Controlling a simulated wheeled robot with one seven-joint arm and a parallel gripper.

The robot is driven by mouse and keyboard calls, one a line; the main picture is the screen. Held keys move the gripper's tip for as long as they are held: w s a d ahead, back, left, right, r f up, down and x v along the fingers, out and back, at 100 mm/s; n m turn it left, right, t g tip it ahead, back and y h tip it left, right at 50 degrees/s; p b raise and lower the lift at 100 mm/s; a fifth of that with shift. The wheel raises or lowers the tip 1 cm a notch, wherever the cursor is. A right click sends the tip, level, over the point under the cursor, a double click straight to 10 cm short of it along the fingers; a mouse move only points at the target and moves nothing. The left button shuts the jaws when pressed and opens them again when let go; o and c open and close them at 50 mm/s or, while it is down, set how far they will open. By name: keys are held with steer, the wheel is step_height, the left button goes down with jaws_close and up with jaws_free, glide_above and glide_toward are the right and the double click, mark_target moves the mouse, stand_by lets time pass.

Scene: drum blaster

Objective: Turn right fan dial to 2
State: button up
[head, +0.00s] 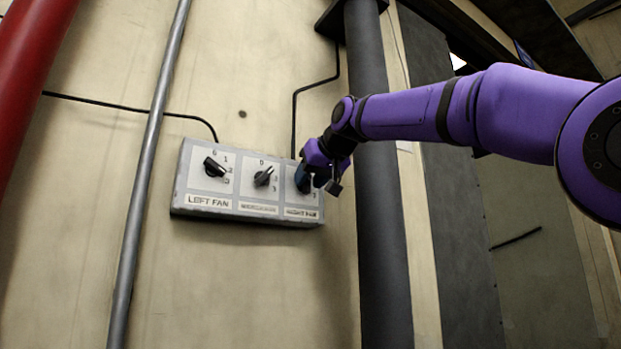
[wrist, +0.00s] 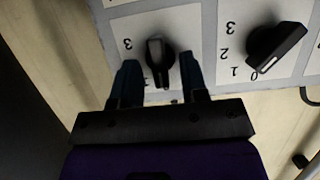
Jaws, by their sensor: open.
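The right fan dial, a black knob on a white plate, shows in the wrist view (wrist: 156,58). Its long ridge runs roughly up and down that picture, with upside-down 3 and 1 beside it; the other marks are hidden. My gripper (head: 305,180) is at the right end of the control box (head: 236,208) in the head view and mostly covers this dial. In the wrist view my gripper (wrist: 160,82) is open, with one blue finger on each side of the knob. Gaps show between fingers and knob, so it is not clamped.
The middle dial (head: 263,176) is close beside my gripper, and it also shows in the wrist view (wrist: 276,46). The left fan dial (head: 214,167) is farther left. A thick dark pipe (head: 382,230) stands just right of the box; a thin grey pipe (head: 140,190) runs at its left.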

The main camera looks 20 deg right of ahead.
jaws_close()
steer(key=m+y, duration=0.1)
steer(key=m, duration=0.1)
steer(key=shift+d+m+y, duration=0.25)
steer(key=shift+m+y, duration=0.05)
steer(key=shift+y, duration=0.1)
steer(key=shift+w+d+f+m+t+y, duration=0.15)
steer(key=shift+m+y, duration=0.7)
steer(key=shift+m, duration=0.6)
steer(key=shift+s+d+f+m+t+y, duration=0.1)
steer(key=shift+m+t+y, duration=0.1)
steer(key=shift+m+y, duration=0.95)
steer(key=shift+w+d+f+m+t+y, duration=0.15)
steer(key=shift+m+y, duration=0.35)
steer(key=shift+m, duration=1.3)
steer(key=shift+s, duration=0.1)
